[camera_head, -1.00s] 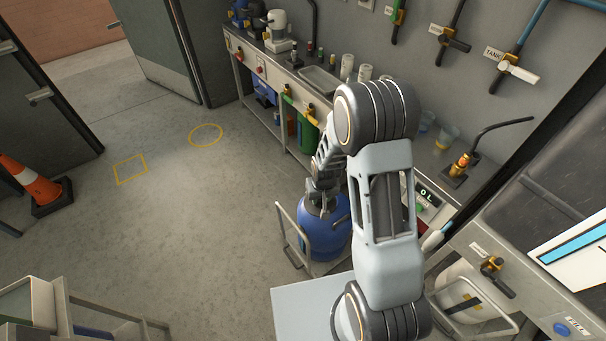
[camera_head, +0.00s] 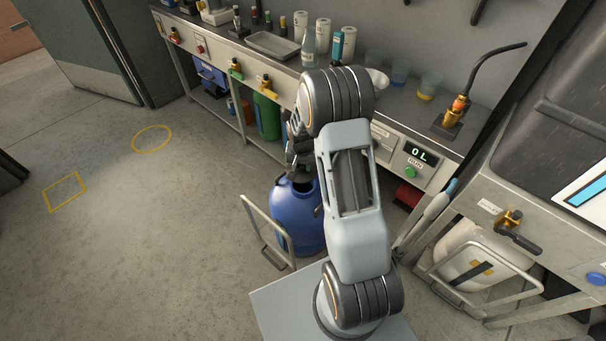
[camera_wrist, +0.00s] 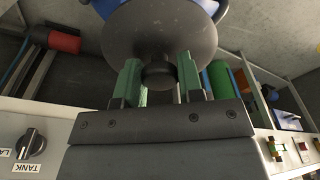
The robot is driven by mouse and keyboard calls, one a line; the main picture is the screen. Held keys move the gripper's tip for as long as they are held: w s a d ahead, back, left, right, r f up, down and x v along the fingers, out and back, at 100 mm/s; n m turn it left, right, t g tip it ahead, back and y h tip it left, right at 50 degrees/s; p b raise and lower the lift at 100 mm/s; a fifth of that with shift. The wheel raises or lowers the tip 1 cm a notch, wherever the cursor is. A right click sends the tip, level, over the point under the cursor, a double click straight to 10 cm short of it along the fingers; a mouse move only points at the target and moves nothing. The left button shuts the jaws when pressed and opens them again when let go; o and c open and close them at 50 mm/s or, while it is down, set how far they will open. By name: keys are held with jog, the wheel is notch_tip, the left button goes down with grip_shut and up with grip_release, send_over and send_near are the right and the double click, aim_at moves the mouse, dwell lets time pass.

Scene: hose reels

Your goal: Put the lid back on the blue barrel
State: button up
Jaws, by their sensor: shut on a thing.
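The blue barrel (camera_head: 297,222) stands upright on a low trolley, left of my arm in the head view. Its dark mouth shows at the top, partly hidden by my wrist. In the wrist view only bits of blue (camera_wrist: 223,10) show at the top edge, behind the lid. The lid (camera_wrist: 160,30) is a dark grey disc with a black knob. My gripper (camera_wrist: 158,78) has green fingers, shut on the knob. In the head view my gripper (camera_head: 300,172) is over the barrel's mouth; the lid is hard to make out there. I cannot tell whether lid and barrel touch.
The trolley's handle (camera_head: 262,228) rises left of the barrel. A steel bench (camera_head: 270,76) with bottles and cups runs behind, a green cylinder (camera_head: 266,116) beneath it. A white container (camera_head: 468,255) sits on a cart at the right. The floor at left is clear.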

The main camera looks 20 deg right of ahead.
jog(key=shift+w+d+f+b, duration=0.1)
jog(key=shift+d+f+b, duration=0.25)
jog(key=shift+f, duration=0.25)
jog(key=shift+f+b, duration=2.1)
jog(key=shift+f, duration=0.9)
jog(key=shift+f, duration=0.15)
jog(key=o, duration=1.5)
jog(key=shift+r+p, duration=2.3)
jog(key=shift+r, duration=1.25)
